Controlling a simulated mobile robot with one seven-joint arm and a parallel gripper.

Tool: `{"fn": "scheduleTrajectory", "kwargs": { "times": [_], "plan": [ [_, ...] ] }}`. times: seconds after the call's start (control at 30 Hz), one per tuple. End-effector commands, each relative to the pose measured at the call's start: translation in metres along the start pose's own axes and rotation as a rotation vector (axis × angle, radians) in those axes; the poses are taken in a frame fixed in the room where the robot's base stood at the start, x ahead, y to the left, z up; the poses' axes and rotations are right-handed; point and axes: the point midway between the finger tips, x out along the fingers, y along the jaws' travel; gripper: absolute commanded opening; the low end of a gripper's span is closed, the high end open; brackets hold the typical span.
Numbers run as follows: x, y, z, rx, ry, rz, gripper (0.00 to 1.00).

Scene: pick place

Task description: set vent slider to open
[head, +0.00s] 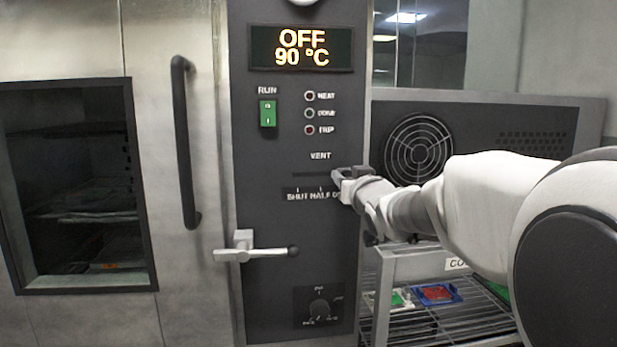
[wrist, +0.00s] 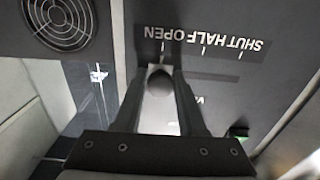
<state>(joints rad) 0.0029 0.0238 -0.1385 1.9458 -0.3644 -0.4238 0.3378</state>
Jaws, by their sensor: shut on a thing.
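The vent slider is on the dark control panel, under the word VENT, with a slot (head: 312,175) and a scale marked SHUT, HALF and OPEN (head: 305,195). My gripper (head: 345,178) is at the right end of the slot, over the OPEN part of the scale. In the wrist view, which is upside down, my gripper (wrist: 160,80) is shut on the rounded slider knob (wrist: 160,84). The knob lines up about with the OPEN tick, at the left end of the scale there. In the head view my fingers hide the knob and most of the word OPEN.
The display (head: 302,48) reads OFF, 90 °C. Below it are a green run switch (head: 268,113) and several indicator lamps. A lever handle (head: 250,252) and a rotary knob (head: 319,311) are lower. A fan grille (head: 418,148) and a wire-shelf cart (head: 440,320) stand at right.

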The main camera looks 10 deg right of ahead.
Motion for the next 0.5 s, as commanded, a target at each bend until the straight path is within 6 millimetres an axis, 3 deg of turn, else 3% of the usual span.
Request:
{"fn": "scheduleTrajectory", "kwargs": {
  "times": [0.27, 0.3, 0.4, 0.5],
  "plan": [
    [-0.0005, 0.0071, -0.0005, 0.001, 0.000, 0.013, 0.00],
    [-0.0006, 0.0074, -0.0005, 0.001, 0.000, 0.014, 0.45],
    [-0.0005, 0.0070, -0.0005, 0.001, 0.000, 0.013, 0.63],
    [-0.0004, 0.0059, -0.0004, 0.001, 0.000, 0.011, 0.66]
  ]
}}
